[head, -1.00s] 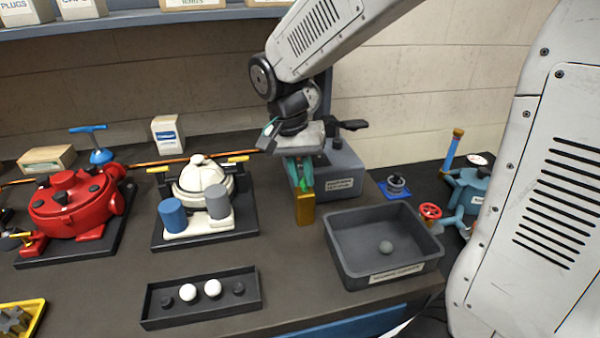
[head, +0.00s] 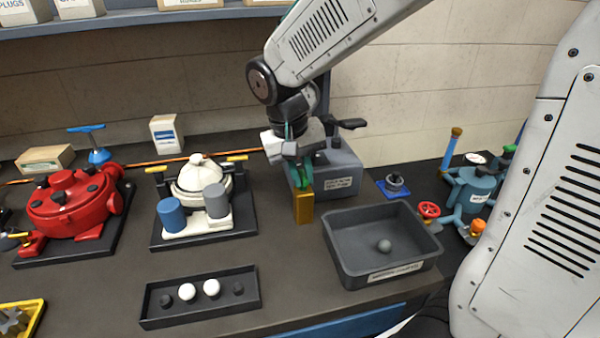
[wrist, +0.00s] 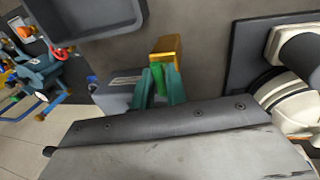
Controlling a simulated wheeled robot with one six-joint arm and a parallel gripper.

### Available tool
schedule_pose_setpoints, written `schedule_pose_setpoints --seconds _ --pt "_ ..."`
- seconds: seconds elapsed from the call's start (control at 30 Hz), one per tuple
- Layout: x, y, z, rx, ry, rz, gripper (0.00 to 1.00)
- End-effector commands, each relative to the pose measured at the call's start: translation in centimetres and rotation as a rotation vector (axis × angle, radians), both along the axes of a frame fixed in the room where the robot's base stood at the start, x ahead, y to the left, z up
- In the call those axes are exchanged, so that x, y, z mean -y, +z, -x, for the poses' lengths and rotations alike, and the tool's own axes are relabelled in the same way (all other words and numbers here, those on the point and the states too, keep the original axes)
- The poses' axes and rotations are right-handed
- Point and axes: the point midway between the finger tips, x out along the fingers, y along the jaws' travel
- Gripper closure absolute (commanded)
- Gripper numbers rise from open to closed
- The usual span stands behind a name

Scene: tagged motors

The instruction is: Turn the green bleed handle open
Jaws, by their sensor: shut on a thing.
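The green handle (wrist: 158,78) shows in the wrist view between the two teal fingers of my gripper (wrist: 160,88). My gripper is shut on it. A gold block (wrist: 165,47) lies right beyond the handle. In the head view my gripper (head: 303,184) points down just above the gold block (head: 304,208), in front of a grey labelled box (head: 338,172). Only a small green part of the handle (head: 306,182) shows there; the fingers hide most of it. I cannot tell how far the handle is turned.
A grey open bin (head: 345,258) with a ball in it stands to the right. A white domed unit (head: 200,178) stands to the left. A black tray (head: 215,310) with several balls lies in front. A teal motor with a red wheel (head: 429,211) stands far right.

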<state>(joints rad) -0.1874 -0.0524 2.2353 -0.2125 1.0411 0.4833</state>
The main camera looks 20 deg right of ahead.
Motion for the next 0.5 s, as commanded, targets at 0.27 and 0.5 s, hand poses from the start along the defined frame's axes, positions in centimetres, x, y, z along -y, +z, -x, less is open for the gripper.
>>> schedule_pose_setpoints --seconds 0.27,0.5 --pt "0.05 0.14 -0.21 0.007 0.001 0.001 1.00" --pt "0.00 0.08 -0.12 0.004 0.001 0.001 0.66"
